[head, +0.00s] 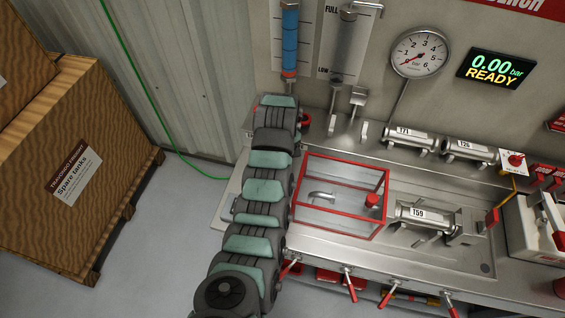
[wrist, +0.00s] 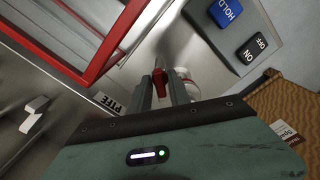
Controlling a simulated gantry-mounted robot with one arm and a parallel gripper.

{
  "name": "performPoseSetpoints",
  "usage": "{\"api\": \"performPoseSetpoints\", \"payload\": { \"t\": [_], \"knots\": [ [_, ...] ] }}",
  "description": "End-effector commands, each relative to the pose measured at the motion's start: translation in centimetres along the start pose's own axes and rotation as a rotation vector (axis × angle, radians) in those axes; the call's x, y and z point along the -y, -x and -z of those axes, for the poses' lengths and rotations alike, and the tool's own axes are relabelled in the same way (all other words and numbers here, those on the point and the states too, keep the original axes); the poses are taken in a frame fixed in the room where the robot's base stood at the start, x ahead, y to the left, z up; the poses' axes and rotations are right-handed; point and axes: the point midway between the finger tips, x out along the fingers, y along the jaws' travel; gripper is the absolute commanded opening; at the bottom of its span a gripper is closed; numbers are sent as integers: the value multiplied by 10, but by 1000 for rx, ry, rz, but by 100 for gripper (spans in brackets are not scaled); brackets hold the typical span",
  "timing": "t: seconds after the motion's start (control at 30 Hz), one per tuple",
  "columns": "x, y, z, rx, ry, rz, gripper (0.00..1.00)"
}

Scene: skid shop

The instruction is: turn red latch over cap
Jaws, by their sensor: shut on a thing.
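My gripper (wrist: 161,88) shows in the wrist view with its two grey fingers closed around a small red piece, which looks like the red latch (wrist: 160,80). A pale rounded part (wrist: 184,77), possibly the cap, shows just right of the fingers and is partly hidden by them. In the head view my arm covers the gripper. A small red round part (head: 305,121) peeks out to the right of the arm there; I cannot tell whether it belongs to the latch.
A red-framed clear box (head: 385,211) stands on the steel bench right of my arm. A wooden crate (head: 110,170) stands at left. Clear floor lies between.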

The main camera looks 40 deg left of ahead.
Motion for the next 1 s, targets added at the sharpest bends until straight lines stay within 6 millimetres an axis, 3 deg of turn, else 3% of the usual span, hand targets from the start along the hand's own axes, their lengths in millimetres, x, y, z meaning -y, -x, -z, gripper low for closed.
{"api": "performPoseSetpoints", "payload": {
  "t": [0.23,0.5,0.73,0.77,0.9,1.0],
  "knots": [
    [0,-1,0,0,6,0,1],
    [0,-1,0,-2,174,-1,1],
    [0,0,0,0,194,-1,1],
    [0,0,0,0,194,0,25],
    [0,0,0,0,193,0,36],
    [0,0,0,0,193,0,36]
  ]
}}
